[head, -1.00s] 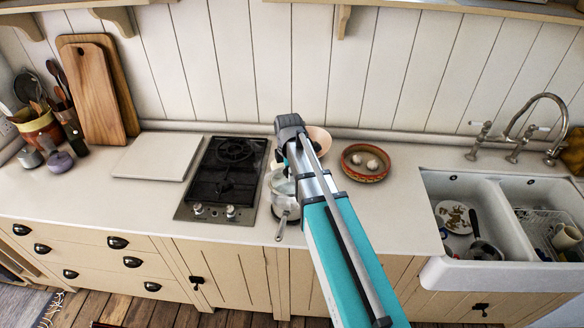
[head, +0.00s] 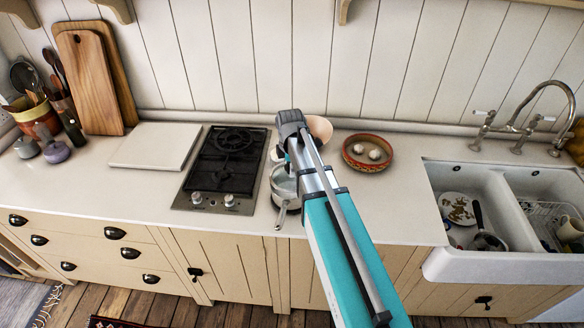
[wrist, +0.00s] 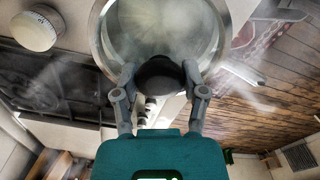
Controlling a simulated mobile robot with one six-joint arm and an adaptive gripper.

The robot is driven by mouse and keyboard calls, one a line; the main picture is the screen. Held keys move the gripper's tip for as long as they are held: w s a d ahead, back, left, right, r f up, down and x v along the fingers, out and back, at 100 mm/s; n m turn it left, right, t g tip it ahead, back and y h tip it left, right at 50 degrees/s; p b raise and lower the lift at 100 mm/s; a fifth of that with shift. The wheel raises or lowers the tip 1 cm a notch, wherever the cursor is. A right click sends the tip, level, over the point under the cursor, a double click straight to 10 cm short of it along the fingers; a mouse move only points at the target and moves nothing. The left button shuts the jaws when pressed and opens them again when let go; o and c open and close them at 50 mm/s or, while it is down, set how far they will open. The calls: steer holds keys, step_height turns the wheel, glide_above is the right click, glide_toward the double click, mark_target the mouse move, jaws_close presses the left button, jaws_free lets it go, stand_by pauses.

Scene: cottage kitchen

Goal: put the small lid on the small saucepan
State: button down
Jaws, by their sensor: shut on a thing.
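My gripper (wrist: 160,74) is shut on the dark knob of the small lid (wrist: 97,36). The lid is clear glass with a metal rim and fills the upper middle of the wrist view. In the head view a small metal saucepan (head: 284,188) stands on the counter just right of the hob, its handle (head: 281,216) pointing toward the front edge. My arm covers the saucepan's right side and hides the gripper's fingertips there. I cannot tell how high the lid is or whether it touches the saucepan.
The black hob (head: 225,168) is left of the saucepan. A pale bowl (head: 320,128) is partly behind my arm. A red-brown dish (head: 367,153) with white items stands to the right, before the sink (head: 440,205). The counter between dish and sink is clear.

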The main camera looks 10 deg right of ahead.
steer(key=shift+f+b, duration=0.8)
steer(key=shift+f, duration=0.25)
steer(key=shift+f+b, duration=0.55)
stand_by(1.1)
steer(key=shift+c, duration=2.1)
jaws_free()
steer(key=shift+r, duration=0.1)
steer(key=shift+r+p, duration=5.45)
steer(key=shift+p, duration=0.1)
